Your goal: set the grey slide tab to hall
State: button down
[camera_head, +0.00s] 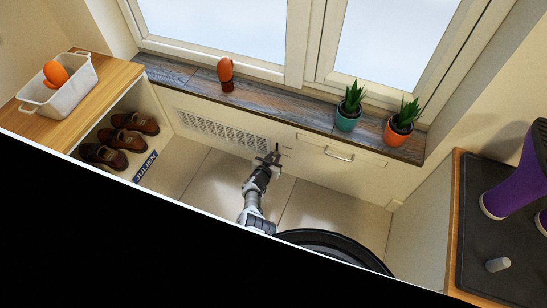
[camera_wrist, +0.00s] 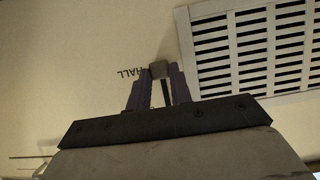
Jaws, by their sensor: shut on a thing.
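The grey slide tab (camera_wrist: 159,70) shows in the wrist view between my fingertips, on the pale wall panel. My gripper (camera_wrist: 160,88) is shut on it. A dark slot runs below the tab in this view, between the fingers. The word HALL (camera_wrist: 132,73) is printed upside down just left of the tab, and the tab stands level with it. In the head view my gripper (camera_head: 274,154) reaches the panel under the window sill; the tab is too small to make out there.
A vent grille (camera_wrist: 255,48) lies right of my gripper in the wrist view; it also shows in the head view (camera_head: 222,130). A drawer front with a handle (camera_head: 339,155) is to the right. Brown shoes (camera_head: 128,135) sit in a cubby at left. Potted plants (camera_head: 349,108) stand on the sill.

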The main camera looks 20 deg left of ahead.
jog(key=shift+f, duration=0.45)
jog(key=c, duration=1.2)
grip_release()
jog(key=shift+c, duration=0.2)
